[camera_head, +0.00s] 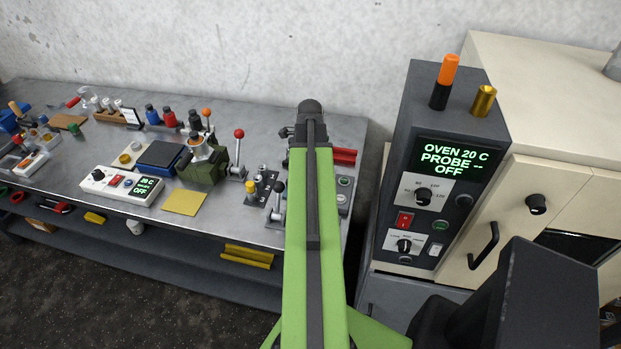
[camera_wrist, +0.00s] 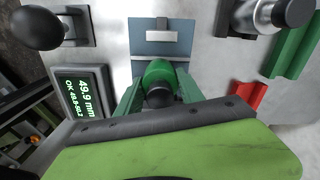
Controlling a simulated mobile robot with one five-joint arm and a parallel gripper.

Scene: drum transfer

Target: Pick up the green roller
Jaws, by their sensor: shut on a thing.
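The green roller (camera_wrist: 158,73) shows in the wrist view with a dark end facing the camera. My gripper (camera_wrist: 160,90) has its green fingers on either side of the roller and is shut on it. The roller is in front of a blue-grey plate with a white label (camera_wrist: 162,37); I cannot tell whether it touches the plate. In the head view my arm hides the roller and the gripper.
A display (camera_wrist: 80,95) reading 49.9 mm OK stands left of the gripper. A black knob (camera_wrist: 36,28), a green block (camera_wrist: 296,45) and a red part (camera_wrist: 248,98) are close by. The oven control box (camera_head: 440,170) stands right of the bench (camera_head: 235,215).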

